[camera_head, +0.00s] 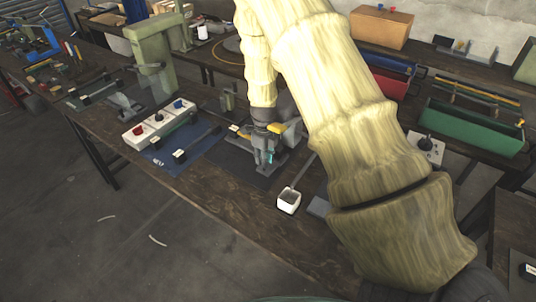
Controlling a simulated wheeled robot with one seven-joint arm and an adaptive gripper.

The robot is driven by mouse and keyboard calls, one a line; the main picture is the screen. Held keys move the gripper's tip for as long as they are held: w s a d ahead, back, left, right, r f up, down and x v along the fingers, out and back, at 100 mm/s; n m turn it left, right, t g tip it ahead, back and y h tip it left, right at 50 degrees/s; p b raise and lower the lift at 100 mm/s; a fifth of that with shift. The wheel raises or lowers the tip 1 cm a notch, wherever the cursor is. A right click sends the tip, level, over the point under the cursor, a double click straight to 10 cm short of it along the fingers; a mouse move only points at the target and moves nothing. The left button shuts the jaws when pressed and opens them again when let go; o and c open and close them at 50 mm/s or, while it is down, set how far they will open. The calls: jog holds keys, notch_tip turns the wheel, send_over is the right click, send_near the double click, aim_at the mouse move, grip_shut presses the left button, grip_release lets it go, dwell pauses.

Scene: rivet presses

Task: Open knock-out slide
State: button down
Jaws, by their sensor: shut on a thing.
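My gripper (266,164) points down over a dark mat (236,168) at the near edge of the long workbench. Its fingers are shut on a small part of the fixture there, which I take to be the knock-out slide. The fingers and my arm hide most of that part, so how far the slide is open cannot be told. A white block-shaped cup (289,202) on a thin grey rod stands just to the right of and nearer than the gripper, apart from it.
Left of my gripper are a blue mat (158,160), a white panel with red and blue buttons (160,122) and a green press frame (155,55). A green tray (470,128), a red bin (390,82) and a cardboard box (381,27) stand behind my arm.

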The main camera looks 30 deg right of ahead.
jog(key=s+a, duration=0.1)
jog(key=a, duration=0.2)
jog(key=s+a, duration=0.1)
jog(key=a, duration=0.2)
jog(key=s+a+p, duration=0.1)
jog(key=s+a, duration=0.1)
jog(key=a, duration=0.2)
jog(key=c, duration=1.3)
grip_release()
jog(key=shift+o, duration=0.2)
jog(key=shift+d, duration=0.1)
jog(key=shift+r, duration=0.1)
notch_tip(320, 180, up, 12)
